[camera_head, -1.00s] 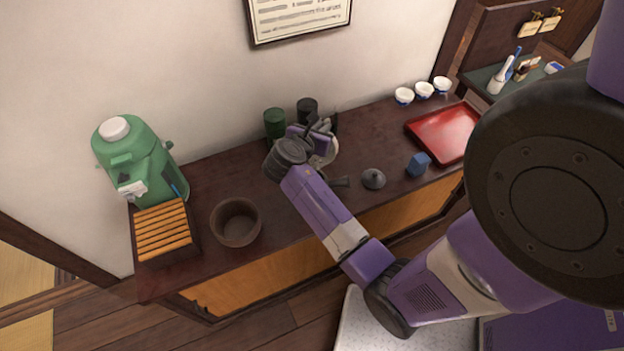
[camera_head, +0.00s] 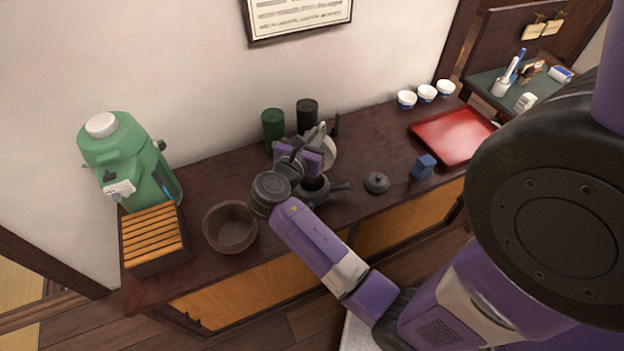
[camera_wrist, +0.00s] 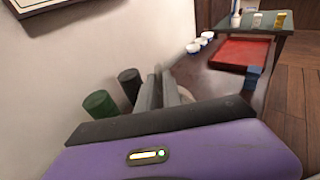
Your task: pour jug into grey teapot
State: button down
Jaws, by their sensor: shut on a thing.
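The grey teapot (camera_head: 318,194) stands open on the dark counter, its side handle pointing right and its left part hidden by my wrist. Its dark lid (camera_head: 376,183) lies on the counter to the right. My gripper (camera_head: 320,143) is shut on the pale jug (camera_head: 329,152), just behind and above the teapot in the head view. The fingers hide much of the jug, so I cannot tell its tilt or whether anything flows. In the wrist view the fingers (camera_wrist: 160,90) point away and the jug is mostly hidden.
A green canister (camera_head: 273,126) and a black canister (camera_head: 307,113) stand behind the gripper by the wall. A brown bowl (camera_head: 230,227), slatted box (camera_head: 152,237) and green dispenser (camera_head: 135,160) are left. A blue block (camera_head: 424,167), red tray (camera_head: 452,137) and white cups (camera_head: 427,93) are right.

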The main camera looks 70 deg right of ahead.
aim_at(324, 124)
jog(key=d, duration=0.1)
jog(key=d+y+p, duration=0.2)
jog(key=d, duration=0.1)
jog(key=shift+s+r, duration=0.25)
jog(key=shift+r, duration=0.1)
jog(key=p, duration=0.3)
jog(key=shift+d+f+y+p, duration=0.1)
jog(key=shift+d+y+p, duration=0.2)
jog(key=shift+y, duration=0.1)
jog(key=shift+d+f+p, duration=0.15)
jog(key=shift+d+p, duration=0.15)
jog(key=shift+p, duration=0.3)
jog(key=shift+f+t+y, duration=0.3)
jog(key=shift+f+y, duration=0.1)
jog(key=shift+f, duration=0.15)
jog(key=shift+d+f, duration=0.1)
jog(key=shift+d, duration=0.4)
jog(key=s+d+f+t+y+b, duration=0.2)
jog(key=d+f+y+b, duration=0.8)
jog(key=d, duration=0.5)
notch_tip(324, 124, down, 2)
jog(key=shift+s+y, duration=0.3)
jog(key=shift+y, duration=0.6)
